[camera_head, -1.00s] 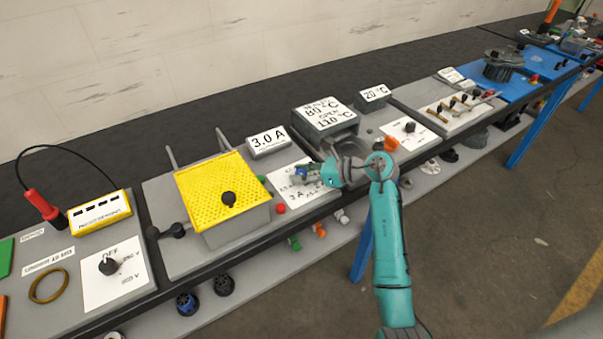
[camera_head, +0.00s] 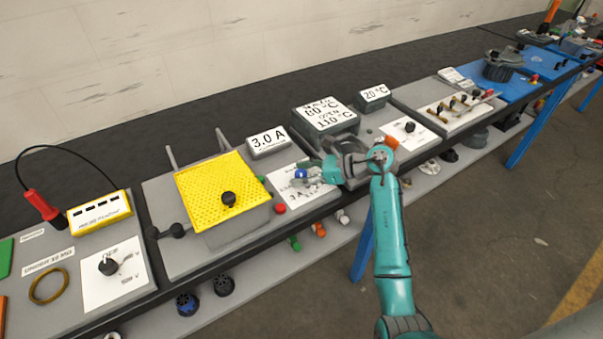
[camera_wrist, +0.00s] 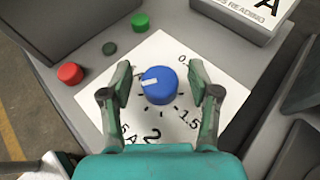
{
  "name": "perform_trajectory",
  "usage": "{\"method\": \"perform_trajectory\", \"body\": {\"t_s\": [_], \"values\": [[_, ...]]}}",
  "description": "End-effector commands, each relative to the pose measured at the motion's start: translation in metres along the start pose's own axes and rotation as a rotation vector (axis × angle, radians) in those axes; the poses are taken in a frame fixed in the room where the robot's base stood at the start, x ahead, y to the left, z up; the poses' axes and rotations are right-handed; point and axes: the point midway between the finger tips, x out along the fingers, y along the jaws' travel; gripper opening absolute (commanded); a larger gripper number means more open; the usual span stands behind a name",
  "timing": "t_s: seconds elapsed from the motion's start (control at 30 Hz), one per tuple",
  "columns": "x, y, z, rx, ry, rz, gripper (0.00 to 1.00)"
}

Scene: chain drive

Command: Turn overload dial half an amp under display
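The overload dial is a blue round knob (camera_wrist: 159,85) with a white pointer mark on a white scale plate (camera_wrist: 160,48). In the wrist view the scale shows 1.5 and 2, with other marks partly covered. The white mark points toward the left in that view. My gripper (camera_wrist: 160,88) is open, one finger on each side of the knob, with gaps showing. In the head view my gripper (camera_head: 312,174) is over the plate and the blue knob (camera_head: 300,173) shows beside it. The display (camera_head: 268,141) reads 3.0 A.
A red button (camera_wrist: 70,74) and a green button (camera_wrist: 140,22) sit beside the plate. A yellow perforated guard (camera_head: 215,185) with a black knob stands to the left. Grey display boxes (camera_head: 325,117) stand behind my gripper.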

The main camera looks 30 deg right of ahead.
Motion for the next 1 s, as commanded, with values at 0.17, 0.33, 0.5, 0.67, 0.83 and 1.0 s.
{"method": "perform_trajectory", "body": {"t_s": [0.17, 0.33, 0.5, 0.67, 0.83, 1.0], "values": [[0.000, 0.000, 0.000, 0.000, 0.000, 0.000, 0.61], [-0.011, -0.001, 0.000, 0.001, 0.000, -0.003, 0.61], [-0.040, -0.001, 0.000, 0.001, -0.001, -0.004, 0.61], [-0.073, -0.001, 0.000, 0.000, 0.000, -0.004, 0.61], [-0.101, -0.001, 0.000, 0.000, 0.000, -0.003, 0.61], [-0.116, -0.001, 0.000, 0.000, 0.000, -0.002, 0.61]]}}
